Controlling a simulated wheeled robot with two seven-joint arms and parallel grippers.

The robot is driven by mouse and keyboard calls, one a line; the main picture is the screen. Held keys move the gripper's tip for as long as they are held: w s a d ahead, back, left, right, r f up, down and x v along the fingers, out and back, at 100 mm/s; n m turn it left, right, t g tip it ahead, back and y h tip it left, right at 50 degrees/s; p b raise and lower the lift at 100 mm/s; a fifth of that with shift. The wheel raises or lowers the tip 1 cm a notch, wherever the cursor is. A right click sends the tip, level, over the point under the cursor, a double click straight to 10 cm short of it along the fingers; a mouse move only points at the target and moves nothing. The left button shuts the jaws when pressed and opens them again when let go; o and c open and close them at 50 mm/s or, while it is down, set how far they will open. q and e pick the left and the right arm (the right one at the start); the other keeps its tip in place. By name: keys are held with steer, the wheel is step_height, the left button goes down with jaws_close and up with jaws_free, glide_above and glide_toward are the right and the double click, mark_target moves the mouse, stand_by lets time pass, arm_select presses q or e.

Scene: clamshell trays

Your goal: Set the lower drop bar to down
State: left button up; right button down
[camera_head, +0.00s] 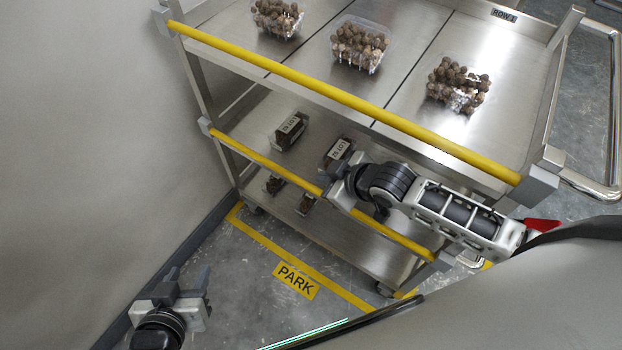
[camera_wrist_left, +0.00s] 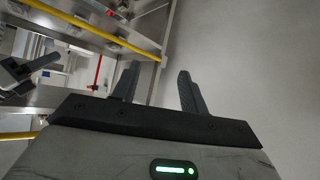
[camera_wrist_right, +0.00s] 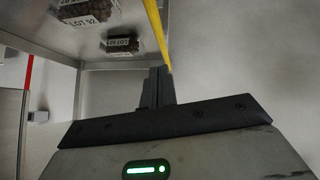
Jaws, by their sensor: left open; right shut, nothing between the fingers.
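The lower drop bar (camera_head: 262,163) is a yellow rail across the front of the steel cart, below the top shelf. It slopes down to the right in the head view, and I cannot tell its latch state. My right gripper (camera_head: 332,190) is at its middle, shut and empty, and hides part of it. In the right wrist view the bar (camera_wrist_right: 156,30) passes just by the shut fingertips (camera_wrist_right: 158,72); contact is unclear. My left gripper (camera_head: 188,278) is open and empty, low at the left, away from the cart. Its spread fingers show in the left wrist view (camera_wrist_left: 156,75).
The upper yellow bar (camera_head: 330,92) fronts the top shelf (camera_head: 400,30), which holds clear trays of brown round items (camera_head: 360,44). Dark trays with LOT labels (camera_head: 290,127) stand lower down. A wall (camera_head: 80,130) is at the left; floor near the PARK sign (camera_head: 295,281) is clear.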

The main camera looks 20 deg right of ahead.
steer(key=b, duration=0.1)
glide_above(302, 181)
steer(key=s, duration=0.3)
step_height(302, 181, down, 5)
steer(key=f, duration=0.1)
steer(key=d+f, duration=0.1)
steer(key=f, duration=0.1)
steer(key=shift+w+d+b, duration=0.1)
steer(key=shift+b, duration=0.3)
steer(key=shift+d+f, duration=0.1)
steer(key=shift+f, duration=0.35)
arm_select(q)
steer(key=shift+w+d+f, duration=0.15)
steer(key=shift+f, duration=0.2)
arm_select(e)
steer(key=shift+f, duration=0.1)
